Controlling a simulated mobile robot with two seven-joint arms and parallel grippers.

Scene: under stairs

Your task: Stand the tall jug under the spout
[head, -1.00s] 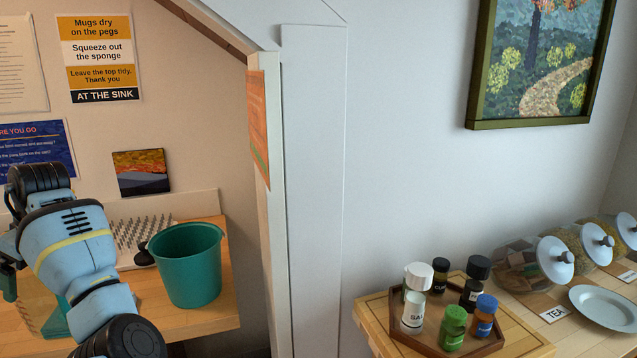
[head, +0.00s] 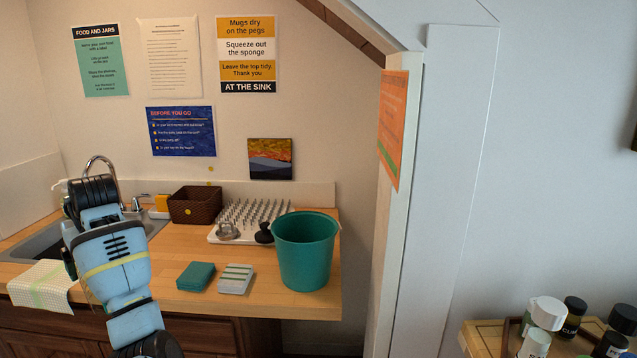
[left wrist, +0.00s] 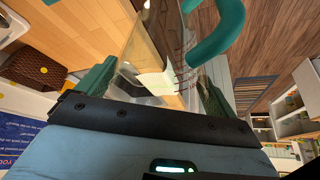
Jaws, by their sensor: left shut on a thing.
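My left gripper (left wrist: 155,80) is shut on the tall jug (left wrist: 150,48), which is clear with a teal handle and dark measuring marks, seen in the left wrist view. In the head view my left arm hides the gripper and most or all of the jug. The spout (head: 100,163) is a curved chrome tap at the back of the sink (head: 38,243), left of the counter, partly behind my arm. I cannot tell how far the jug is from the spout or whether it is upright. My right gripper is not in view.
On the wooden counter (head: 255,298) are a teal bucket (head: 305,255), a peg rack (head: 250,215), a brown basket (head: 195,207), a teal sponge-like block (head: 196,276) and a striped stack (head: 235,279). A checked cloth (head: 42,285) hangs over the front edge. A white post (head: 440,200) stands right.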

